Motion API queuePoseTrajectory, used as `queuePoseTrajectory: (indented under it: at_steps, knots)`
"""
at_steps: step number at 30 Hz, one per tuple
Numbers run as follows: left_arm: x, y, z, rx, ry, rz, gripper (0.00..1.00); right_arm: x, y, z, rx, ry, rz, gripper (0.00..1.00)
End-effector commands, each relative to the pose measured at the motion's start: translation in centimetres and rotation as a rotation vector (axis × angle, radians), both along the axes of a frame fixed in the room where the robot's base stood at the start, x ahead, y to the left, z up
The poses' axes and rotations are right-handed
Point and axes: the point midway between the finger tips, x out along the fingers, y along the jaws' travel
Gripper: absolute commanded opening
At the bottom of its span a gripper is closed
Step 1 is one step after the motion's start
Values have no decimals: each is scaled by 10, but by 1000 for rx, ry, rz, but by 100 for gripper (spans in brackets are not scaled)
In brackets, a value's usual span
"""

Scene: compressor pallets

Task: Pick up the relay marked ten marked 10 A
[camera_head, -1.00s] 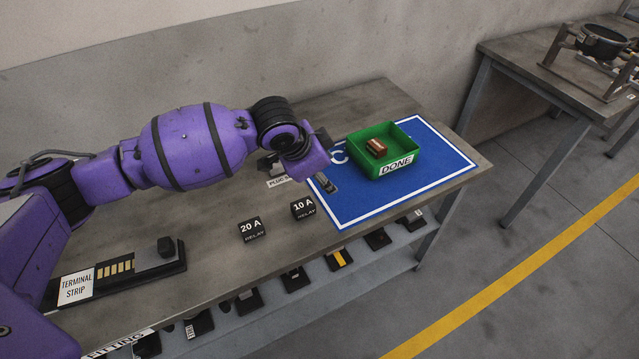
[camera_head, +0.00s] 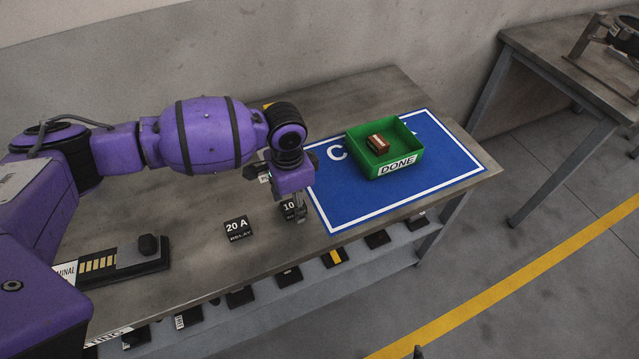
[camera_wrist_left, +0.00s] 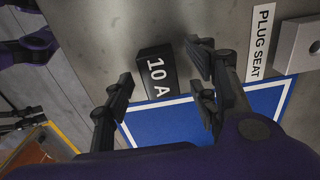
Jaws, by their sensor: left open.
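The black relay marked 10 A (camera_head: 289,207) stands on the workbench beside the blue mat's left edge, partly hidden by my left gripper in the head view. In the left wrist view the 10 A relay (camera_wrist_left: 157,72) shows its white label, ahead of and between the two fingers. My left gripper (camera_head: 300,213) points down right at the relay, and in the left wrist view its fingers (camera_wrist_left: 160,78) are spread apart with nothing gripped. A second relay marked 20 A (camera_head: 237,228) stands to the left on the bench.
A green bin marked DONE (camera_head: 398,172) holding a copper-brown part sits on the blue mat (camera_head: 345,210). A terminal strip (camera_head: 125,262) lies at the left. A plug seat label (camera_wrist_left: 262,42) is near the gripper. Several dark items sit on the shelf below.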

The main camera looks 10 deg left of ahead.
Motion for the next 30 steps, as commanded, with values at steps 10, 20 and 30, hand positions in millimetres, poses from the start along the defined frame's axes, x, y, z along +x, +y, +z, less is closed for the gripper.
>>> queuePoseTrajectory:
  at_steps: [10, 20, 30]
  knots:
    - [-1, 1, -13, 1, 1, 0, 53, 14, -3, 8, -9, -29, 13, 0]
    - [-1, 1, -13, 1, 1, 1, 11, 6, -6, 3, -14, -13, 13, 0]
    - [-1, 1, -11, 1, 1, 1, 5, 5, -3, 1, -6, -8, 4, 0]
